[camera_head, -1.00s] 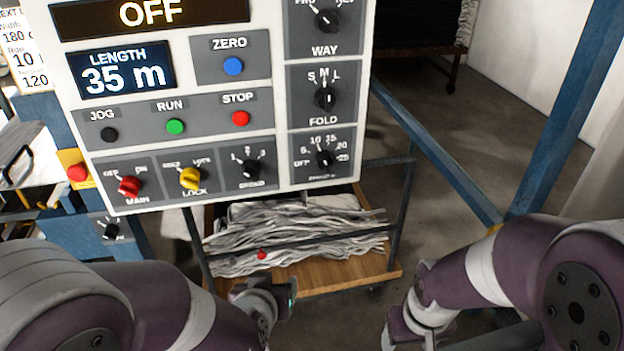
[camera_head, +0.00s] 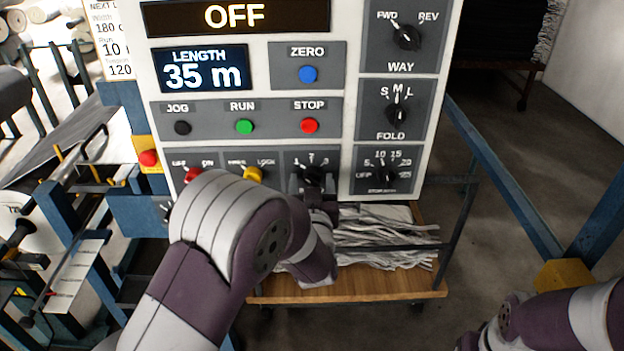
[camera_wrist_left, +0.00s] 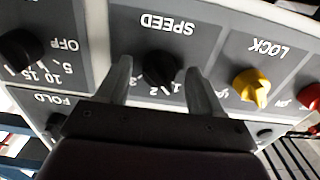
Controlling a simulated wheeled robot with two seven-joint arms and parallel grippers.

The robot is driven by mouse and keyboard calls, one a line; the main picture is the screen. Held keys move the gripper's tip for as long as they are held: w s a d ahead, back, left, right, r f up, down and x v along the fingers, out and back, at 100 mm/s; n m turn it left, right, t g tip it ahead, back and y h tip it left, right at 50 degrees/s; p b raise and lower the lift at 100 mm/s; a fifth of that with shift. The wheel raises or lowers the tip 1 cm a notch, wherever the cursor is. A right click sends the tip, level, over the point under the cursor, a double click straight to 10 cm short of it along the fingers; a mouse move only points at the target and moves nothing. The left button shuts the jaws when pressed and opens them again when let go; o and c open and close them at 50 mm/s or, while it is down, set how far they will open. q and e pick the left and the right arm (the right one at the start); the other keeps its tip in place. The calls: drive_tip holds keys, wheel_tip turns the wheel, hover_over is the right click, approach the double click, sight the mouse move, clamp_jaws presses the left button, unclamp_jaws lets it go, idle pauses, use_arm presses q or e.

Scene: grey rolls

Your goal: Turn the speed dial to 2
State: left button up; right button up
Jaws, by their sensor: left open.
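The black speed dial (camera_head: 312,174) is in the bottom row of the white control panel, partly hidden behind my left gripper. In the left wrist view the dial (camera_wrist_left: 160,68) appears upside down under its SPEED label, with 1, 2 and 3 printed around it. My left gripper (camera_wrist_left: 161,85) is open, with one finger on each side of the dial. I cannot tell whether the fingers touch it, nor which number its pointer marks. In the head view my left gripper (camera_head: 313,188) is at the panel's lower edge. My right gripper is out of view; only part of its arm shows.
The yellow lock knob (camera_wrist_left: 252,86) is close beside the left gripper's finger, and the red main knob (camera_head: 193,175) is further left. The stepped dial (camera_head: 387,176) is to the right. Below stands a wooden cart (camera_head: 345,291) with grey cloth. The display reads OFF.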

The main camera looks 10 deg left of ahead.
use_arm(q)
drive_tip(key=shift+w, duration=0.2)
drive_tip(key=c, duration=1.1)
drive_tip(key=shift+o, duration=0.3)
drive_tip(key=shift+m, duration=0.3)
drive_tip(key=m+p, duration=0.1)
drive_tip(key=m, duration=0.2)
drive_tip(key=shift+m, duration=0.3)
drive_tip(key=shift+a+m+p, duration=0.1)
drive_tip(key=shift+m+p, duration=0.4)
drive_tip(key=shift+m, duration=1.7)
